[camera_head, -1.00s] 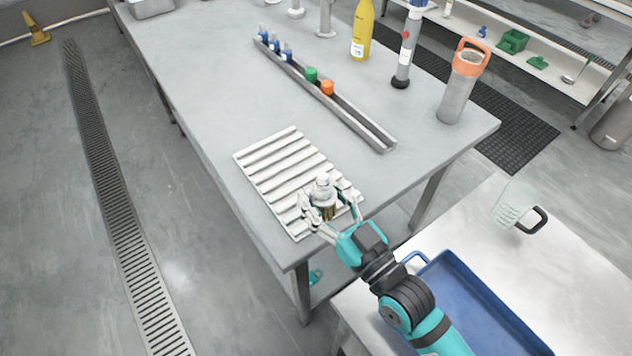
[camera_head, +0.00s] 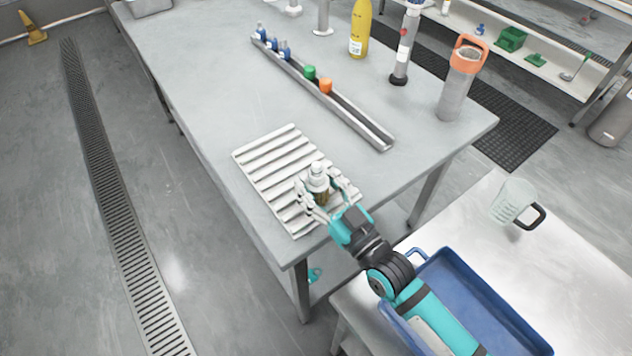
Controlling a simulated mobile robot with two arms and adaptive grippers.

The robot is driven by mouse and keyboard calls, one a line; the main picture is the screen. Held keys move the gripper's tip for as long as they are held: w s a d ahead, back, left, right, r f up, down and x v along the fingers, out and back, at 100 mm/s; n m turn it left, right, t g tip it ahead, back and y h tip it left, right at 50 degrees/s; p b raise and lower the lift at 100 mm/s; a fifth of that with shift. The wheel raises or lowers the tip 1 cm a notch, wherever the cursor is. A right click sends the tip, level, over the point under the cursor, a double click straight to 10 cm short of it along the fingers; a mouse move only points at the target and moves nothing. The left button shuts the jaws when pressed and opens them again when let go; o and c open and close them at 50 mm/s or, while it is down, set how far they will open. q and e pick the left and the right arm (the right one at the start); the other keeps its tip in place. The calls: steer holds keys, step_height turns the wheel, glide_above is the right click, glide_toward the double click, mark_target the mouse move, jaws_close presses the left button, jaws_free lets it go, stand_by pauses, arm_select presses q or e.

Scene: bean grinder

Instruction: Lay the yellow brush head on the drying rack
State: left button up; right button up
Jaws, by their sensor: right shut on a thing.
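The drying rack (camera_head: 262,163) is a white slatted rack lying flat near the front corner of the grey table. My right gripper (camera_head: 322,193) is at the rack's right front part, shut on a small upright thing (camera_head: 318,176) with a white stepped top and a dull yellow-brown lower part. This looks like the yellow brush head, but the fingers hide much of it. I cannot tell whether its underside touches the slats. My left gripper does not show.
A grey channel (camera_head: 349,115) with small blue, green and orange-capped bottles lies behind the rack. A yellow bottle (camera_head: 360,30) and an orange-handled flask (camera_head: 459,85) stand farther back. A blue tray (camera_head: 480,290) and clear jug (camera_head: 512,200) are on the right table.

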mark_target(325, 194)
steer(key=o, duration=1.1)
steer(key=shift+o, duration=0.2)
steer(key=v, duration=0.7)
steer(key=shift+b, duration=0.3)
steer(key=shift+s+d, duration=0.2)
steer(key=shift+r, duration=0.1)
